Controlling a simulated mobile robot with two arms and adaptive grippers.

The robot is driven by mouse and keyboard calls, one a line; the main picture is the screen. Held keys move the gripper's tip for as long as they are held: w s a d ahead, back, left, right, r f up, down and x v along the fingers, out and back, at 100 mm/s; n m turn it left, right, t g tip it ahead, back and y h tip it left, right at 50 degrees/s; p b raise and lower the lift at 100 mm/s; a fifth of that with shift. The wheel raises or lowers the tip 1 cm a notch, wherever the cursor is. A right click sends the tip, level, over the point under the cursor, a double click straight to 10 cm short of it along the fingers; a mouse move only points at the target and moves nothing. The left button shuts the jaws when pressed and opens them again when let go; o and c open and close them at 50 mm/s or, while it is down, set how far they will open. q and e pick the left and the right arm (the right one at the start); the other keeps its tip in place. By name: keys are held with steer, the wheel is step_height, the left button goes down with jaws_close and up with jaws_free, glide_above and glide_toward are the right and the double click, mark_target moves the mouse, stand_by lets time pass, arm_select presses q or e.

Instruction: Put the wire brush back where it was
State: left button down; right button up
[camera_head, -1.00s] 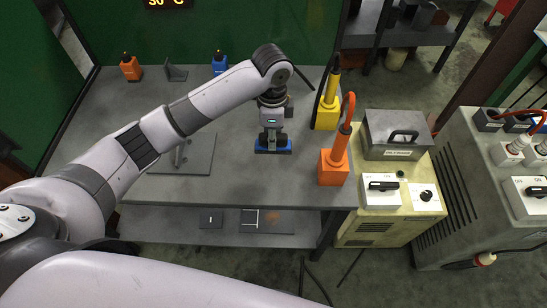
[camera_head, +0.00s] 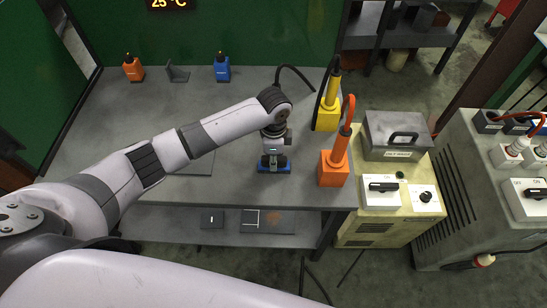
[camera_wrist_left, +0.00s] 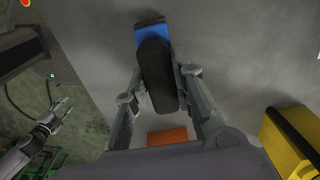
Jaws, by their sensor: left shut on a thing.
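The wire brush, with a blue block and a rounded black handle, is in my left gripper (camera_head: 273,158). In the head view its blue part (camera_head: 275,168) shows under the fingers, near the table's front edge. In the left wrist view the black handle (camera_wrist_left: 157,75) lies between the two fingers. I cannot tell whether the brush touches the table, and its bristles are hidden. My right gripper (camera_wrist_left: 57,116) shows small at the left of the left wrist view, over the floor, apparently open and empty.
The orange holder (camera_head: 333,170) stands just right of the brush, with the yellow holder (camera_head: 327,115) behind it. A grey plate (camera_head: 197,163) lies partly under my left arm. Small orange (camera_head: 132,70) and blue (camera_head: 222,70) items stand at the back. The table's middle (camera_head: 200,100) is clear.

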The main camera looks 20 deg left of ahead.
arm_select(q)
steer(key=c, duration=1.4)
jaws_free()
steer(key=shift+f, duration=0.1)
steer(key=shift+o, duration=0.2)
step_height(320, 180, up, 12)
steer(key=b, duration=0.1)
steer(key=shift+r, duration=0.2)
